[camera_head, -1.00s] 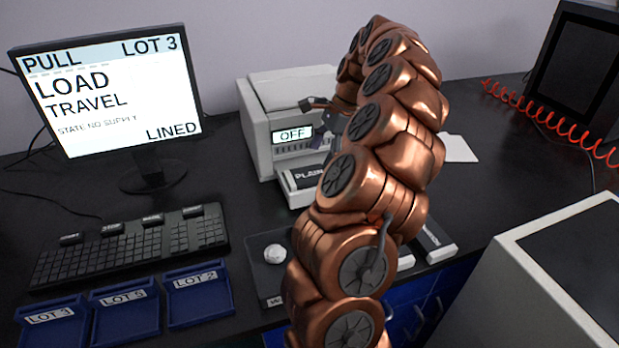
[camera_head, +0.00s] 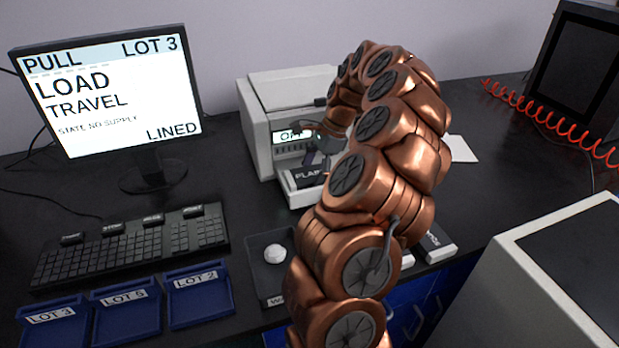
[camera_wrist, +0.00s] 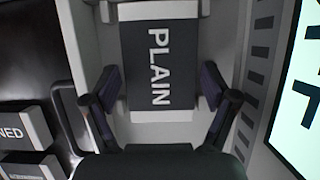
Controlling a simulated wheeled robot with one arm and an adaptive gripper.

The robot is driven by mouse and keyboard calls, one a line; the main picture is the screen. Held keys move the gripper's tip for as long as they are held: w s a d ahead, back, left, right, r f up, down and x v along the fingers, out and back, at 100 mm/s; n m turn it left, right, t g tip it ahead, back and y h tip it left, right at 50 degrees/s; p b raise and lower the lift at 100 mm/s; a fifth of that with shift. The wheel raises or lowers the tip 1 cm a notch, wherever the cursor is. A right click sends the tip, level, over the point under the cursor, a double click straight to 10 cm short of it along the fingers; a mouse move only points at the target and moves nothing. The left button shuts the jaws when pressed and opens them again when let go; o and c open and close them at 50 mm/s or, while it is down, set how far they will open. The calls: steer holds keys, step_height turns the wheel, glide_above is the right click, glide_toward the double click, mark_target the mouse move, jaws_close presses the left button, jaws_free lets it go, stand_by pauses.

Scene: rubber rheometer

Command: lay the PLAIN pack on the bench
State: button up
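The PLAIN pack (camera_head: 306,175) is a dark block with white ends and a white label. It rests in the front tray of the white printer-like machine (camera_head: 258,130), whose small screen seems to read OFF. It also shows in the wrist view (camera_wrist: 159,62). My gripper (camera_head: 318,155) is just above the pack. In the wrist view my gripper (camera_wrist: 162,88) is open, one finger on each side of the pack's near end, with small gaps appearing between fingers and pack. The black bench (camera_head: 245,215) lies around the machine.
A pack lettered "NED" (camera_wrist: 22,128) lies at left in the wrist view, another below it. A monitor (camera_head: 110,90), keyboard (camera_head: 130,245) and blue lot trays (camera_head: 199,295) stand left. A dark tray with a white round piece (camera_head: 275,254) lies in front.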

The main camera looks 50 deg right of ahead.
steer(key=c, duration=1.1)
